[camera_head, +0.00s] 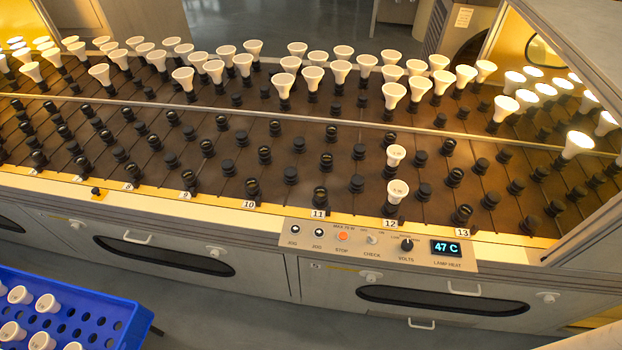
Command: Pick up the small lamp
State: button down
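Many white, cone-shaped lamps stand upright in black sockets on the dark slatted rack. Two lamps stand apart from the rest in the front part of column 12: one nearest the front edge (397,189) and one just behind it (395,156). Both look smaller than the lamps in the back rows and appear unlit. I cannot tell for certain which one is the small lamp. My gripper is not in view.
A control panel (385,247) with knobs, a red stop button and a display reading 47 C sits below columns 11 to 13. Lit lamps (577,145) glow under a slanted frame at the right. Most front sockets (290,175) are empty. Grey floor shows between crate and bench.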

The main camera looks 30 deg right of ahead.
aim_at(398, 189)
jog(key=k+l+u, duration=0.25)
jog(key=k+l, duration=0.15)
jog(key=l, duration=0.25)
jog(key=k+l+u, duration=0.25)
jog(key=k+l, duration=0.2)
jog(key=l, duration=0.1)
